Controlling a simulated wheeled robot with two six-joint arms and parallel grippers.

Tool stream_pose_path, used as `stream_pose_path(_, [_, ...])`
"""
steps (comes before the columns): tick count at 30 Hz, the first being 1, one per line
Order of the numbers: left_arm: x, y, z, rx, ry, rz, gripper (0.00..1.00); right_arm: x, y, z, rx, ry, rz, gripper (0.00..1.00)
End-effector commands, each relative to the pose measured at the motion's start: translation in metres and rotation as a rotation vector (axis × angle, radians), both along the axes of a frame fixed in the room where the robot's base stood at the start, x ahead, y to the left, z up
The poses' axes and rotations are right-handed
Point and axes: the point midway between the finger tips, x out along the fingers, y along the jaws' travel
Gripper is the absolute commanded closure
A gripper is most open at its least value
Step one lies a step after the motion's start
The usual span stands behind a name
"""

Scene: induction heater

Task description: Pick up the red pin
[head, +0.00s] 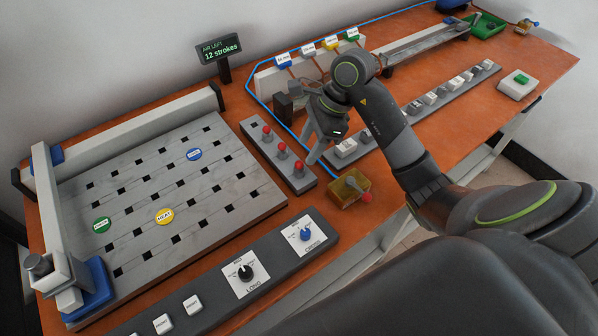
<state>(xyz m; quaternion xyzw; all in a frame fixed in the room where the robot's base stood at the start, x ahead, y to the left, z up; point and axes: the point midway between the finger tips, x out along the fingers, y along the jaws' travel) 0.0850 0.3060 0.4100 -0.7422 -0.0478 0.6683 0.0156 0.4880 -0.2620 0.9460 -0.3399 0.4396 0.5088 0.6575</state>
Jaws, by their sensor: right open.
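Several red-topped pins show in the head view. Three stand in a row on a dark grey block: the far red pin (267,129), the middle red pin (282,147) and the near red pin (299,166). The grey block (270,152) lies between the slotted plate and my right arm. My right gripper (311,149) is open and empty, pointing down just right of the near and middle pins. I cannot tell if a fingertip touches the block. My left gripper is not in view.
A brass block (349,189) with a red knob is close to the gripper. The slotted grey plate (150,190) fills the left. A dial panel (270,245) lies in front. A row of white switches (346,148) and a blue hose (262,103) lie near the arm.

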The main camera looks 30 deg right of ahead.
Motion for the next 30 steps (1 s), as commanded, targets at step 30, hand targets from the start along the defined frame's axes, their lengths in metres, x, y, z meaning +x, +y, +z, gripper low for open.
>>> stream_pose_path(30, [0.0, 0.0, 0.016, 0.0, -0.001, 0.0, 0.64, -0.002, 0.022, -0.053, 0.0, 0.0, 0.0, 0.78])
